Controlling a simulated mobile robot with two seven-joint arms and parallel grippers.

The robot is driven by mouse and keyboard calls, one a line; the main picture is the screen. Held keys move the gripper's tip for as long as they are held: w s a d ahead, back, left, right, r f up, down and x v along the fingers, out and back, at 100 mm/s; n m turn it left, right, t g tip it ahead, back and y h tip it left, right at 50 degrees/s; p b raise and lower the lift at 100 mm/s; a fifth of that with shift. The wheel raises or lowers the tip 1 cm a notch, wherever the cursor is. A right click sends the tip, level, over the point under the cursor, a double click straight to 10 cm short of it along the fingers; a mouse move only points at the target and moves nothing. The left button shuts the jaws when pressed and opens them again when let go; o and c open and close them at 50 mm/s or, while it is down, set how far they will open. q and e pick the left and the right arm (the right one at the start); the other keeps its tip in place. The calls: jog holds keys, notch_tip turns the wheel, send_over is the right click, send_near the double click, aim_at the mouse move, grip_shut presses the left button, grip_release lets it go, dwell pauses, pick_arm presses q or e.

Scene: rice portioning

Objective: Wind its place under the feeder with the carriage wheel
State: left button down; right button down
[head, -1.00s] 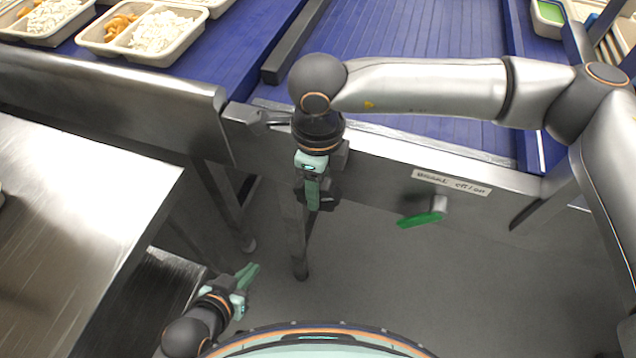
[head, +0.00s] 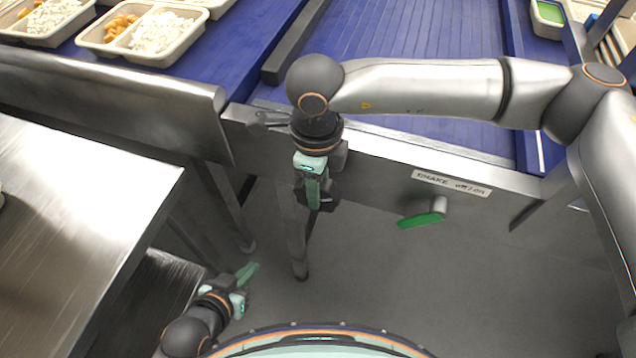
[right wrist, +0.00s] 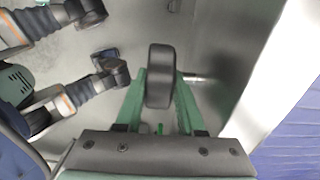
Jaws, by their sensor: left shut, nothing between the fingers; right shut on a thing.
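My right gripper (head: 314,200) points down in front of the conveyor's metal side rail in the head view. In the right wrist view its green fingers (right wrist: 160,108) are shut on a dark, rounded part, seemingly the carriage wheel or its grip (right wrist: 160,70). A short metal rod shows beside that part. In the head view the gripper and wrist hide most of it, so I cannot tell how far it is turned. My left gripper (head: 248,272) is shut and empty, low at the bottom left, apart from the rail. The feeder is not clearly visible.
A green brake lever (head: 422,220) sits on the rail under a label (head: 451,184) reading BRAKE off/on. Trays of rice and orange food (head: 165,42) stand on the blue belt (head: 235,55) at the upper left. A steel table (head: 70,210) lies left; the floor between is clear.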

jog(key=h, duration=0.1)
jog(key=g+h+b, duration=0.1)
jog(key=h, duration=0.1)
jog(key=shift+w+a+f, duration=0.1)
jog(key=shift+a+f, duration=0.05)
jog(key=shift+a, duration=0.2)
jog(key=shift+h, duration=0.5)
jog(key=c, duration=0.8)
grip_release()
jog(key=shift+w+a+r, duration=0.1)
jog(key=shift+a+r, duration=0.1)
jog(key=shift+r, duration=0.4)
jog(key=p+v, duration=0.1)
jog(key=v, duration=1)
jog(key=shift+w+r, duration=0.15)
jog(key=shift+r, duration=0.05)
